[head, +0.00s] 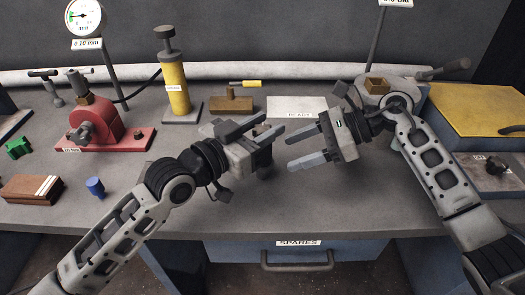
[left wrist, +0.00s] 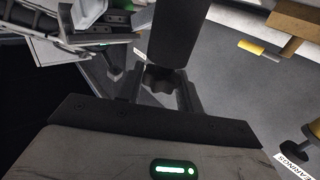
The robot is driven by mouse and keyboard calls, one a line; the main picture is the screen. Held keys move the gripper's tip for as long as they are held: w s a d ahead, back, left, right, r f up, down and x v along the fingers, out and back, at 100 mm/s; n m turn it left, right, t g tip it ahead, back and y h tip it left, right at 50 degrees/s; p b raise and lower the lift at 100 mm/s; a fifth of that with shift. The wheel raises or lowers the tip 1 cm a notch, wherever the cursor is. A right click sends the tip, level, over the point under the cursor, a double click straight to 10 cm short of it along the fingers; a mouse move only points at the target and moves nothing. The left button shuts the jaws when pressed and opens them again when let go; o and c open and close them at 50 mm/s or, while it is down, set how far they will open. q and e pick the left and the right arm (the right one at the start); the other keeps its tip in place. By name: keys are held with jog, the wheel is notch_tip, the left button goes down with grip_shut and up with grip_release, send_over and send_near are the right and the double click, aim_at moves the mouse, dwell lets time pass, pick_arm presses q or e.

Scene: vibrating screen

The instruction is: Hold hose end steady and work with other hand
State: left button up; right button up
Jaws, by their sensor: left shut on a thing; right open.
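My left gripper (head: 274,125) is above the middle of the bench, its fingers pointing right. In the left wrist view a grey lobed part (left wrist: 160,80) shows between the fingers. The fingers and wrist mostly hide the held thing in the head view. My right gripper (head: 290,151) is open and empty, just right of the left one, with its fingers pointing left towards it. The two grippers are close but appear apart.
A red clamp-like device (head: 100,125), a yellow cylinder pump (head: 175,90) and a pressure gauge (head: 83,17) stand at the left. A blue cylinder (head: 95,187) and brown block (head: 32,188) lie in front. A white plate (head: 297,105) lies behind the grippers. The front middle of the bench is clear.

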aim_at(271, 160)
jog(key=x, duration=0.7)
jog(key=shift+a, duration=0.2)
jog(key=c, duration=0.7)
jog(key=shift+o, duration=0.2)
pick_arm(q)
jog(key=o, duration=0.6)
jog(key=shift+s+a, duration=0.1)
